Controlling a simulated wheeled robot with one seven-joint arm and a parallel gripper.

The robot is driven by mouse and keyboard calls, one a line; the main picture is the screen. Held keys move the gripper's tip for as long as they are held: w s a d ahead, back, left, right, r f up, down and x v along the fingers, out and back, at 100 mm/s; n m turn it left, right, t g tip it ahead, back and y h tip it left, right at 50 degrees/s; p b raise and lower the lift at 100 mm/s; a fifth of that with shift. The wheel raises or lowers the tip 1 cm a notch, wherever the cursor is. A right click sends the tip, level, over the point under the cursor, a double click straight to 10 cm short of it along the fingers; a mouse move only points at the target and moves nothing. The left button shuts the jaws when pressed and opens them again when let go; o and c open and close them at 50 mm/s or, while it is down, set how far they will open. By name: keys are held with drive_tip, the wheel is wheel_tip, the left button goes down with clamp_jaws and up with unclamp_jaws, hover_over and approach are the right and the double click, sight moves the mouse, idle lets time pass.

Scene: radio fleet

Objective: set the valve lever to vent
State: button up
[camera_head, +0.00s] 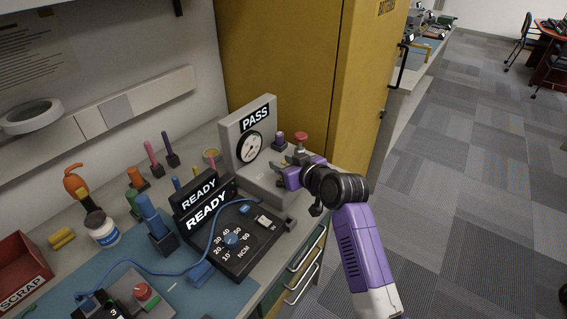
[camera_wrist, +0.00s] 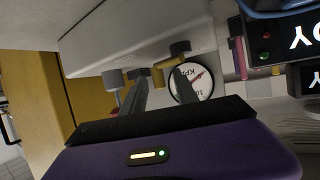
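The test unit (camera_head: 262,128) has a PASS display and a round dial gauge (camera_head: 249,148). The gauge also shows in the wrist view (camera_wrist: 190,84). In the wrist view, a brass-coloured fitting (camera_wrist: 163,73) with dark round knobs stands by the gauge and looks like the valve and its lever. Its exact setting and any vent mark cannot be read. My gripper (camera_head: 279,167) is low in front of the unit, to the right of the gauge. In the wrist view my gripper (camera_wrist: 160,82) has its fingers apart, with the fitting at or just beyond their tips. Contact cannot be told.
A red knob (camera_head: 301,137) stands behind my gripper. A black READY box (camera_head: 233,238) with a blue dial and cable sits in front. A yellow cabinet (camera_head: 290,60) rises behind the bench.

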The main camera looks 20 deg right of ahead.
drive_tip(key=shift+c, duration=0.5)
clamp_jaws()
drive_tip(key=p, duration=0.1)
drive_tip(key=m+h+p, duration=0.1)
drive_tip(key=shift+s+d+r+h+p, duration=0.2)
drive_tip(key=shift+h+p, duration=0.1)
drive_tip(key=shift+p, duration=0.1)
drive_tip(key=shift+s+d+f+m+h+p, duration=0.15)
drive_tip(key=shift+m+h+p, duration=0.25)
drive_tip(key=shift+m+h, duration=0.25)
drive_tip(key=shift+s+d+f+m+h+p, duration=0.1)
drive_tip(key=shift+m+h+p, duration=0.25)
drive_tip(key=shift+m+h, duration=0.3)
drive_tip(key=shift+s+d+m+h, duration=0.15)
drive_tip(key=shift+d+m+h, duration=0.1)
drive_tip(key=shift+m+h, duration=0.3)
